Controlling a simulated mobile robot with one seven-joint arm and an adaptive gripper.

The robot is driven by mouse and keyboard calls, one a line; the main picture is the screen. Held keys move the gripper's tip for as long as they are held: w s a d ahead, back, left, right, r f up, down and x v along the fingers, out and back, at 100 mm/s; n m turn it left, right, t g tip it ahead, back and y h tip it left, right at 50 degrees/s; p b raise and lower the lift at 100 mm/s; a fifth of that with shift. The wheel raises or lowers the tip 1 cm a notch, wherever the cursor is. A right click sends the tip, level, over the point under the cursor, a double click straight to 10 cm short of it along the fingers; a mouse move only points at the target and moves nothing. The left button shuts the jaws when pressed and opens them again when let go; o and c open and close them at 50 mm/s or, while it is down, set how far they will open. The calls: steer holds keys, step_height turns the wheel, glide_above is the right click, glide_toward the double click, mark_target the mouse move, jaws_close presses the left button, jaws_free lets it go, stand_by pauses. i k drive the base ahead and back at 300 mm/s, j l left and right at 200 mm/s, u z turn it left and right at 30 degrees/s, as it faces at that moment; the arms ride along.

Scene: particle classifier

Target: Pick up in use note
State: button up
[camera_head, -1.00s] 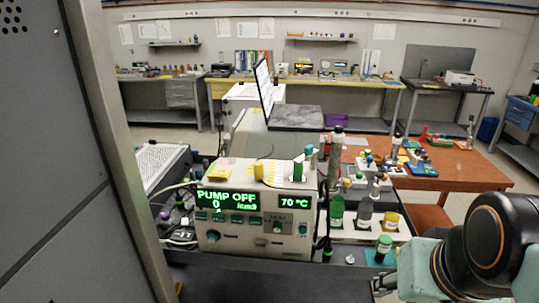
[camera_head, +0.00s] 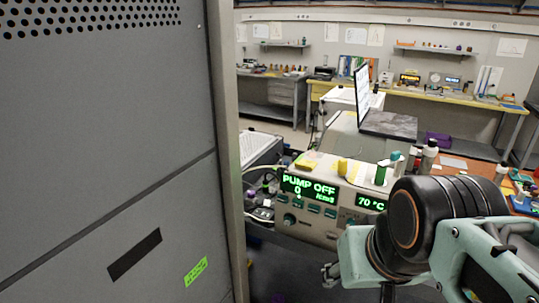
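A small bright green note with dark lettering (camera_head: 196,271) is on the grey cabinet's front at the lower left; its words are too small to read. I cannot tell from the lettering which one is the in use note. My arm enters from the lower right. The dark tip of my gripper (camera_head: 331,273) shows partly, in front of the pump unit and apart from both notes. Its fingers are too small and hidden to tell open from shut.
The tall grey cabinet (camera_head: 90,130) fills the left side. The pump unit (camera_head: 318,230), reading PUMP OFF and 70 °C, stands on a dark bench, with bottles and a laptop (camera_head: 362,95) behind it. Dark floor shows between cabinet and arm.

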mark_target(303, 163)
steer(key=i+l+u, duration=0.25)
steer(key=i+l, duration=0.15)
steer(key=i+l+u, duration=0.3)
steer(key=i+l, duration=0.15)
steer(key=i+j+u, duration=0.1)
steer(key=j, duration=0.2)
steer(key=l+z, duration=0.1)
steer(key=l, duration=0.3)
steer(key=k, duration=0.05)
